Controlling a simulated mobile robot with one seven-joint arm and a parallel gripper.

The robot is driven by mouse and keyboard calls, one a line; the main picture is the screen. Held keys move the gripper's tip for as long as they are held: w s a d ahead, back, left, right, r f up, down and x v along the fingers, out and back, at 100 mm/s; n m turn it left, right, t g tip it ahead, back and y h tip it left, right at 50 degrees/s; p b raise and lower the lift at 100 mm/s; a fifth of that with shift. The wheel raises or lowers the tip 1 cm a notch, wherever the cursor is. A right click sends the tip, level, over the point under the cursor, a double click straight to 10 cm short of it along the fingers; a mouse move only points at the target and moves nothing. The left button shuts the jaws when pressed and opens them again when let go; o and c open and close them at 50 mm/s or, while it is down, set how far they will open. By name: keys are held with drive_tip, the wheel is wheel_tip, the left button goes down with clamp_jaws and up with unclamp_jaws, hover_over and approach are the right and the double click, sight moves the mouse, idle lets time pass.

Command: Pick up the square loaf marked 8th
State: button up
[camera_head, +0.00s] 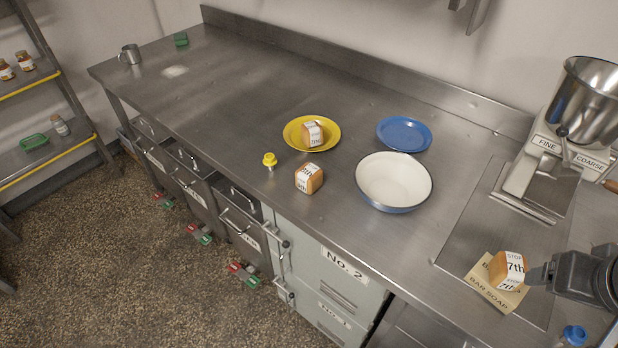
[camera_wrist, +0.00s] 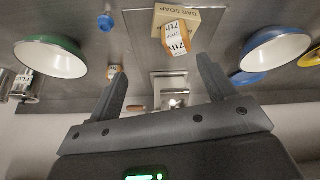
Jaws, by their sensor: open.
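A square loaf (camera_head: 309,179) with a white label stands on the counter in front of the yellow plate; its small print looks like 8th, but I cannot read it surely. Another labelled loaf (camera_head: 313,133) sits on the yellow plate (camera_head: 291,124), its mark unreadable. A loaf clearly marked 7th (camera_head: 508,268) rests on a bar soap box (camera_head: 480,283) at the right; the 7th loaf also shows in the wrist view (camera_wrist: 177,40). My gripper (camera_head: 534,275) is beside the 7th loaf in the head view. Its fingers (camera_wrist: 160,85) are apart with nothing held.
A white bowl (camera_head: 394,182), a blue plate (camera_head: 404,133) and a yellow-capped shaker (camera_head: 269,161) stand near the unread loaves. A grinder (camera_head: 580,110) stands at the right back. A green bowl (camera_wrist: 50,60) shows in the wrist view. The counter's left half is mostly clear.

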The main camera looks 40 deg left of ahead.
drive_tip(key=w+a+r+n+g, duration=0.2)
drive_tip(key=w+a+r+n, duration=0.1)
drive_tip(key=w+a+n, duration=0.9)
drive_tip(key=n+g, duration=0.3)
drive_tip(key=n, duration=1.8)
approach(309, 170)
drive_tip(key=shift+w+d+f, duration=0.1)
drive_tip(key=shift+d+f, duration=0.25)
drive_tip(key=shift+f, duration=0.1)
drive_tip(key=f, duration=0.5)
drive_tip(key=shift+a+f, duration=0.2)
drive_tip(key=shift+a, duration=0.05)
drive_tip(key=shift+a+f, duration=0.15)
drive_tip(key=shift+f, duration=2.7)
drive_tip(key=shift+c, duration=0.6)
